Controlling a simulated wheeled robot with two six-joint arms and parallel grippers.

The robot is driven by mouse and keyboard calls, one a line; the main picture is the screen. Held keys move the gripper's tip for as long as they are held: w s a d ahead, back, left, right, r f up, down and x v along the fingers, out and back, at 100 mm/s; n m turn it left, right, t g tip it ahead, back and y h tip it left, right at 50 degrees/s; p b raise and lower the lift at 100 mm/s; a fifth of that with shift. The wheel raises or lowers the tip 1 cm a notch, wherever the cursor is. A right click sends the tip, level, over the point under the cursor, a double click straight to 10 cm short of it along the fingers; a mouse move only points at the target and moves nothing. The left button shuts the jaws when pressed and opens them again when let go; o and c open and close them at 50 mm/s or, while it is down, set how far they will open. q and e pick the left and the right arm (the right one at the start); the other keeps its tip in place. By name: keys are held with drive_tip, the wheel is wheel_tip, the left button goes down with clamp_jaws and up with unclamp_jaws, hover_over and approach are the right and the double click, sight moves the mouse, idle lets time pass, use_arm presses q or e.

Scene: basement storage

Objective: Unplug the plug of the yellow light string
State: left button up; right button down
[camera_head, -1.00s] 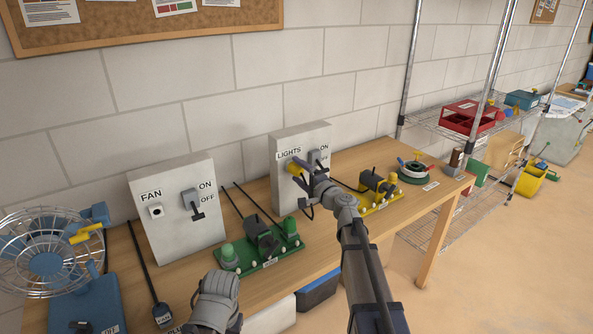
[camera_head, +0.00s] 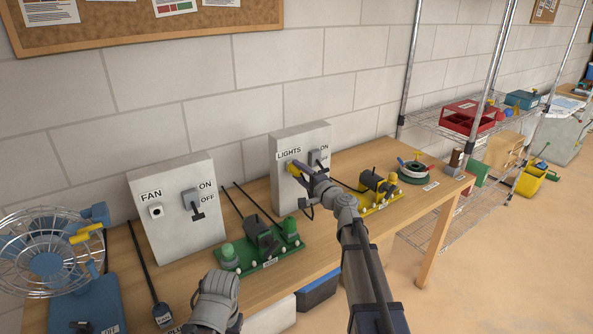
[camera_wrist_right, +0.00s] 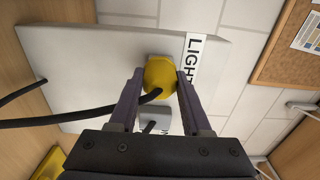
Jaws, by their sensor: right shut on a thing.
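The yellow plug (camera_head: 291,165) is at the LIGHTS panel (camera_head: 288,196), beside the LIGHTS label. My right gripper (camera_head: 297,171) is shut on it. In the right wrist view the plug (camera_wrist_right: 159,76) sits between both fingers, against the panel face, with a black cable running left from it; I cannot tell how deep it is seated. The yellow light string (camera_head: 381,197) lies on a yellow base right of the panel. A grey part of my left arm (camera_head: 215,300) shows at the bottom; its fingers cannot be made out.
The wooden table (camera_head: 343,250) also holds the FAN panel (camera_head: 176,227) with its switch, a blue fan (camera_head: 48,262), and a green light string (camera_head: 262,247) in front of the panels. A cable reel (camera_head: 414,172) lies at the right end. A wire shelf (camera_head: 445,125) stands beyond.

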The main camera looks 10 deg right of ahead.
sight(302, 173)
drive_tip(key=shift+v, duration=0.8)
idle(0.5)
drive_tip(key=shift+v, duration=1.05)
drive_tip(key=shift+d, duration=0.1)
